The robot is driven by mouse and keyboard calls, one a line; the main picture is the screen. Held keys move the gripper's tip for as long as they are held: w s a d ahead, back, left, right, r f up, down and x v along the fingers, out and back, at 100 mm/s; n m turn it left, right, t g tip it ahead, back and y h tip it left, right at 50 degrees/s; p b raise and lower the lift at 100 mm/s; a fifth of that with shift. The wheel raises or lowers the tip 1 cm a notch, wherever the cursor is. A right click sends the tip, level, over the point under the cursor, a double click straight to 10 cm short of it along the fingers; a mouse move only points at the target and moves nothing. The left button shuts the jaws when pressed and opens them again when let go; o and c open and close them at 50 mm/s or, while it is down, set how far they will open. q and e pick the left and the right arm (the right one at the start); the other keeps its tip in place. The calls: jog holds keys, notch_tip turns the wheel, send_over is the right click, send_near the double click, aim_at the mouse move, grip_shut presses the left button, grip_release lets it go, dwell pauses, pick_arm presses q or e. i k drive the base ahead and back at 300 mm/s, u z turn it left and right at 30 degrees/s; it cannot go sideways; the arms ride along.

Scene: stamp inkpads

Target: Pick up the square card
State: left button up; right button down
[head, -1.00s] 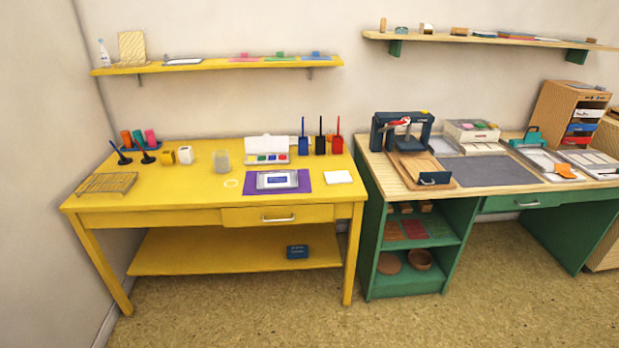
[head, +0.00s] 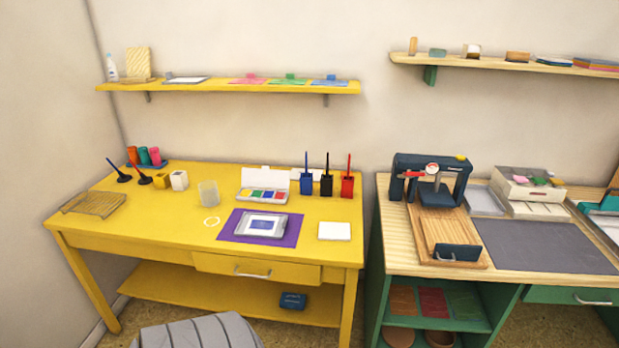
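A white square card (head: 334,231) lies flat on the yellow table (head: 130,226), near its right front corner. It is just right of a purple mat (head: 290,237) that bears a grey tray-like pad (head: 261,225) with a blue and white label. Neither of my grippers is in view.
Blue, black and red pots (head: 326,185) with upright sticks stand behind the card. An open colour inkpad box (head: 263,194) and a clear cup (head: 208,193) stand left of them. A green workbench (head: 393,257) with a press (head: 432,181) stands to the right, past a narrow gap.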

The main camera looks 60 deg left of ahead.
aim_at(257, 226)
jog(key=u, duration=0.4)
jog(key=i, duration=0.95)
jog(key=u, duration=0.7)
